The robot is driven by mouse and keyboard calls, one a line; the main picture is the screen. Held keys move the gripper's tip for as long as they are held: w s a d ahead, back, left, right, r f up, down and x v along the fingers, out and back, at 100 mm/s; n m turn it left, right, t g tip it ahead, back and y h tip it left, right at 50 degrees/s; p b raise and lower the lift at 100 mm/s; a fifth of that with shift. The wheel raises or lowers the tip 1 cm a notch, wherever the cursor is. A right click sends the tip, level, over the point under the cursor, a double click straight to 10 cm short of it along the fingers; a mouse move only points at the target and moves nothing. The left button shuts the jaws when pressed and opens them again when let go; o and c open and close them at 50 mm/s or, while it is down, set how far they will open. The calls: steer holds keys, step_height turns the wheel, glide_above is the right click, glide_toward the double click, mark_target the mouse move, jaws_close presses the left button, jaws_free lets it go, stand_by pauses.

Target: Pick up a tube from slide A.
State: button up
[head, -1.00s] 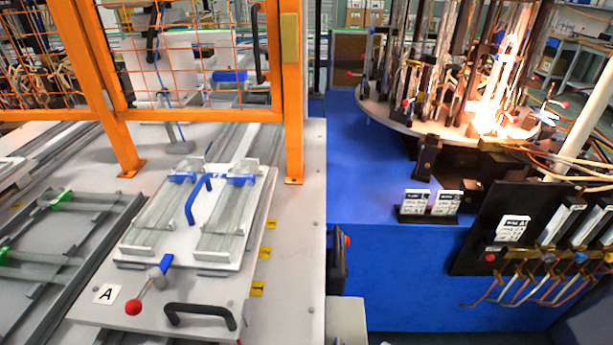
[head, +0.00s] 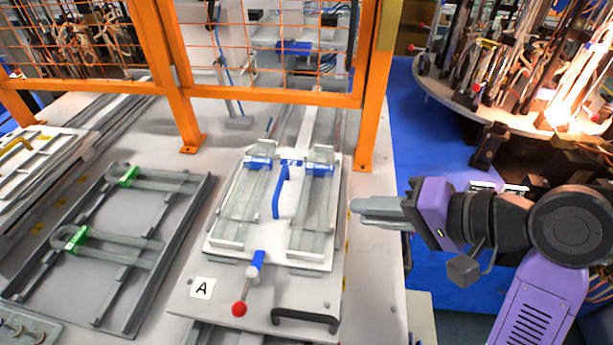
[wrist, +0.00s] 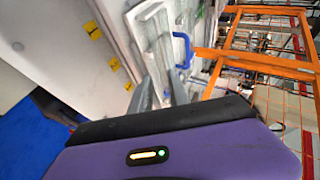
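Slide A (head: 185,300) is a white plate with an "A" label, a red-knobbed lever (head: 247,285) and a black handle. On it lie two clear glass-like pieces side by side, the left one (head: 243,210) and the right one (head: 314,215), each with a blue clip near its far end. Single tubes are hard to make out in them. My gripper (head: 353,207) is just right of the slide, above the table, pointing left. In the blurred wrist view my gripper (wrist: 161,93) shows two grey fingers apart with nothing between them, and the slide (wrist: 145,28) lies beyond.
A blue handle (head: 279,190) stands up between the two glass pieces. An orange mesh fence (head: 365,100) stands behind the slide. A dark rack with green clips (head: 75,240) lies left. At right are a blue cabinet (head: 440,285) and a round machine with bright flames (head: 570,105).

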mark_target(328, 212)
steer(key=x, duration=0.7)
steer(key=shift+a+p, duration=0.15)
steer(key=shift+p, duration=0.15)
steer(key=shift+f, duration=0.1)
steer(key=shift+s, duration=0.1)
jaws_close()
